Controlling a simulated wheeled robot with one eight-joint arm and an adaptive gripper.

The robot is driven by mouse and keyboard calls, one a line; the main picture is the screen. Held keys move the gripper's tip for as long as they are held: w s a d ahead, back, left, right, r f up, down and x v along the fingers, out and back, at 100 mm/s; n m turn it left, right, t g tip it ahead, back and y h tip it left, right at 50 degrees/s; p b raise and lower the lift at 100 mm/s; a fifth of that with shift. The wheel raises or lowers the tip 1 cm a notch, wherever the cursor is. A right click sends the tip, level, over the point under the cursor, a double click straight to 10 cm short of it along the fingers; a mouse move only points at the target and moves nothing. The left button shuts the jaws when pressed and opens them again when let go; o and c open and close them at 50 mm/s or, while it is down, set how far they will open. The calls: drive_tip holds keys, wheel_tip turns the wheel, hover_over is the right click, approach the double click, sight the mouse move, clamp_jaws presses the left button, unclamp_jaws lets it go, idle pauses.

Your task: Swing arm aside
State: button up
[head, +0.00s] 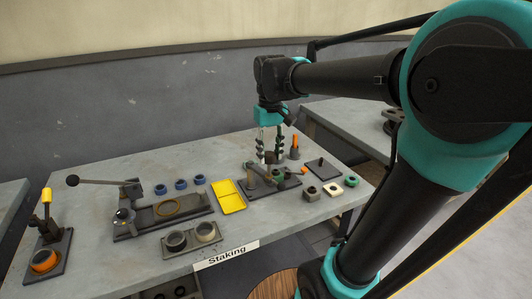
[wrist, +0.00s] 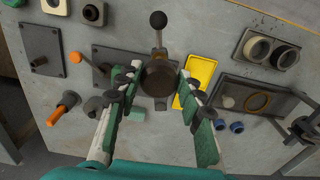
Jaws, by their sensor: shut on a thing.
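The swing arm, a dark lever with a black ball knob (wrist: 158,20), runs to a round dark head (wrist: 160,80) in the wrist view. The head sits between the fingertips of my gripper (wrist: 159,74), which is shut on it from both sides. The lever points toward the top of the wrist view, over its dark base plate (wrist: 104,62). In the head view my gripper (head: 270,155) reaches down onto this fixture, whose base plate (head: 290,186) shows around it. The fingers hide part of the arm there.
A yellow tray (head: 229,197) lies close beside the fixture. An orange-topped post (head: 294,146) stands behind it, and a plate with a peg (head: 321,168) lies to its right. A lever press (head: 160,213) and several blue rings (head: 180,184) are farther left.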

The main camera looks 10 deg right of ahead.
drive_tip(key=shift+s+a, duration=0.1)
drive_tip(key=shift+a, duration=0.15)
drive_tip(key=shift+s+a, duration=0.4)
drive_tip(key=shift+a, duration=0.4)
drive_tip(key=o, duration=0.8)
drive_tip(key=shift+r, duration=0.1)
wheel_tip(320, 180, up, 7)
